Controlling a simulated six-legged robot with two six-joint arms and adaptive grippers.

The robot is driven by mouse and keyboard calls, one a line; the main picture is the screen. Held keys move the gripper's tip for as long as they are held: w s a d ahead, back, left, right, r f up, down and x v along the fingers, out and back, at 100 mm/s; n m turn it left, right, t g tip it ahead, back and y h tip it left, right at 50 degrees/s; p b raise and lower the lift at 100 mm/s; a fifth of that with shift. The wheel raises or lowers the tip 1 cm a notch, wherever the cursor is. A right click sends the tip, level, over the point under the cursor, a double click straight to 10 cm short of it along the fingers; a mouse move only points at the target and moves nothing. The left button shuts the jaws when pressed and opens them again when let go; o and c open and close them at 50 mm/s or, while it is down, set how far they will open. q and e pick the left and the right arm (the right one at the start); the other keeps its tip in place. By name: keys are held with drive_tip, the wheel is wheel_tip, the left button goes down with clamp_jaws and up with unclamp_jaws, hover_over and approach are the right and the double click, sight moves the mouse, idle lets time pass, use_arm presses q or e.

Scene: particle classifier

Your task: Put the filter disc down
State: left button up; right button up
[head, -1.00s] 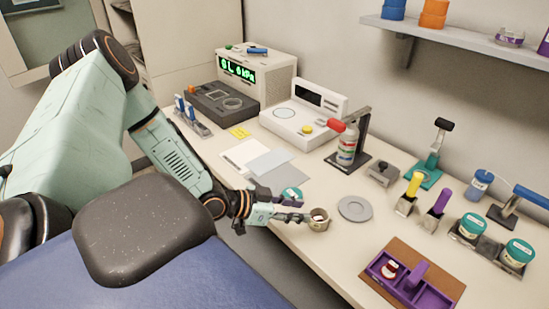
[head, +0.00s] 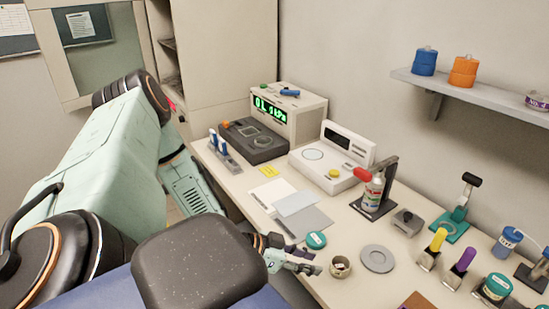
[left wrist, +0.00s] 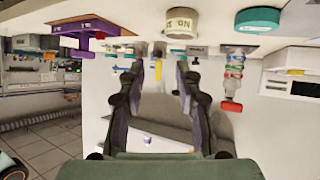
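My left gripper (head: 312,264) is low at the front edge of the bench, just left of a small brass-coloured cup (head: 340,266) and apart from it. In the left wrist view its two fingers (left wrist: 160,85) stand apart with nothing between them. The cup also shows in the left wrist view (left wrist: 183,22), beyond the fingertips. I cannot make out a thin filter disc for certain. A flat grey round plate (head: 377,258) lies on the bench right of the cup. What lies inside the cup is too small to tell. My right gripper is not in view.
A teal-lidded jar (head: 316,240) stands close behind the gripper. Flat sheets (head: 295,204) lie farther back. A white scale (head: 328,170), a stand with a red-capped bottle (head: 374,190) and yellow and purple handled tools (head: 438,240) stand around. The bench between gripper and cup is clear.

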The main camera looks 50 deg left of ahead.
use_arm(q)
drive_tip(key=s+d+f+n+g+y, duration=0.1)
drive_tip(key=s+d+f+n+g, duration=0.1)
drive_tip(key=s+d+f+g, duration=0.3)
drive_tip(key=s+d+f+n+g+y, duration=0.1)
drive_tip(key=s+d+n+g+y, duration=0.1)
drive_tip(key=s+d, duration=0.5)
drive_tip(key=s+a+n+g+y, duration=0.1)
drive_tip(key=s+g+y, duration=0.2)
drive_tip(key=s, duration=0.6)
drive_tip(key=shift+s+f, duration=0.35)
drive_tip(key=shift+s+a, duration=0.1)
drive_tip(key=shift+a, duration=0.05)
